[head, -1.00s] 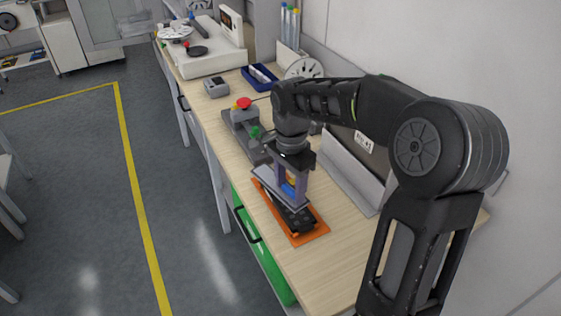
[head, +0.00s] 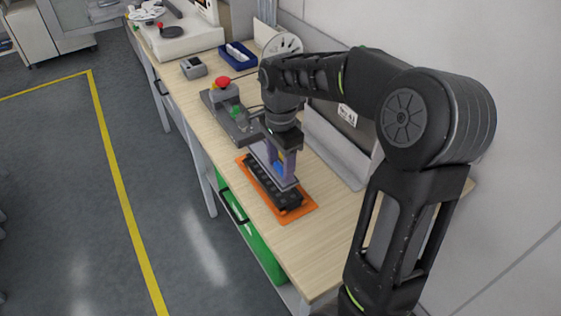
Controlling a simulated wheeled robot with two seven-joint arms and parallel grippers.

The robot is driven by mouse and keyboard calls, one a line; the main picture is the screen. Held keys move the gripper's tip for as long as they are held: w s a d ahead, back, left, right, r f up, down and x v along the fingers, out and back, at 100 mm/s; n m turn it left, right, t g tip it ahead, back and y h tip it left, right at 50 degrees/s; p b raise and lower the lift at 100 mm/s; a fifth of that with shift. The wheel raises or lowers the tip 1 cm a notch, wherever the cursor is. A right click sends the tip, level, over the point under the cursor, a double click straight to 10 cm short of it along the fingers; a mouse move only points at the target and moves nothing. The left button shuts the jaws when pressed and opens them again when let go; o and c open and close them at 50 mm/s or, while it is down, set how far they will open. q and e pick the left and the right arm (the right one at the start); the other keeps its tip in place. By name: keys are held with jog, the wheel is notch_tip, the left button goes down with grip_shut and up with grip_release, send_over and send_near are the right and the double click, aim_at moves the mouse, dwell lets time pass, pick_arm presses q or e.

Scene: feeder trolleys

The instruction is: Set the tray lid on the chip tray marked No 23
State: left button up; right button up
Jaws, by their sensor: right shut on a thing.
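My right gripper (head: 280,163) is over the orange mat, pointing down, shut on the tray lid (head: 288,184). The lid is a flat grey-lavender plate with a blue part between the fingers. A long black chip tray (head: 262,185) lies on the orange mat (head: 304,212). The lid is above the tray and toward its wall side, hiding part of it; I cannot tell whether they touch. The tray's near end and left side show. No number is legible on the tray. My left gripper is not in view.
Behind the gripper is a grey fixture with a red button (head: 222,82) and a green one. A panel with a white label (head: 347,115) leans by the wall. A blue bin (head: 237,56) and grey box (head: 193,68) stand farther back. The near bench end is clear.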

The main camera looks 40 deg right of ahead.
aim_at(280, 174)
jog(key=shift+f+b, duration=1.05)
jog(key=shift+f, duration=0.75)
jog(key=shift+f, duration=0.3)
jog(key=shift+f, duration=0.3)
dwell(0.4)
jog(key=o, duration=1.5)
jog(key=shift+c, duration=0.2)
